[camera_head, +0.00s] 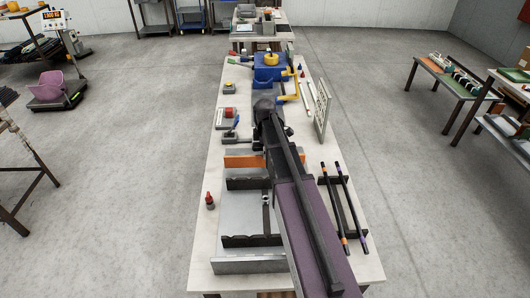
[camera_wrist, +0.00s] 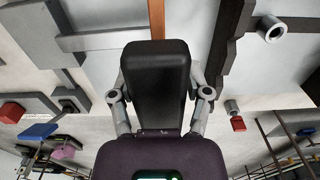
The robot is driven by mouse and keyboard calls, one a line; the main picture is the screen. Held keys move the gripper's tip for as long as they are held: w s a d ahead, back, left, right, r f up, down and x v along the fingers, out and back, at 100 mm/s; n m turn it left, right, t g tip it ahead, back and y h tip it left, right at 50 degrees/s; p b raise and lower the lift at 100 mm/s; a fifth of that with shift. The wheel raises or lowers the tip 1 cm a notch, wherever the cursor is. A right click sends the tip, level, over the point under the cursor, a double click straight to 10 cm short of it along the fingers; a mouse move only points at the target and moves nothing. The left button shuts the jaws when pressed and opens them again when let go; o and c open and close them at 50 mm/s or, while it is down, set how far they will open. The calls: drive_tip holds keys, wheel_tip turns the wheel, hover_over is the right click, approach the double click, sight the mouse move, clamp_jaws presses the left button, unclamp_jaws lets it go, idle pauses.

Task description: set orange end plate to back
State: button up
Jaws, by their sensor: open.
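The orange end plate (camera_head: 243,161) stands on edge across the grey metal bed (camera_head: 240,206) in the head view. In the wrist view an orange strip (camera_wrist: 156,18) shows above the black block between my fingers.
Dark notched supports (camera_head: 253,240) cross the bed in front of the plate. Two dark rods (camera_head: 351,208) lie on a rack at right. A red-capped bottle (camera_head: 210,201) stands at left. A blue machine (camera_head: 270,68) and an upright pale panel (camera_head: 322,110) stand farther back.

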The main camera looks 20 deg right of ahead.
clamp_jaws()
drive_tip(key=w+d, duration=0.1)
drive_tip(key=w, duration=0.2)
drive_tip(key=w+d, duration=0.1)
drive_tip(key=w, duration=0.2)
drive_tip(key=w+d, duration=0.1)
drive_tip(key=w, duration=0.2)
drive_tip(key=shift+w+d, duration=0.1)
drive_tip(key=shift+w, duration=0.3)
unclamp_jaws()
drive_tip(key=shift+w, duration=0.1)
drive_tip(key=shift+s, duration=0.25)
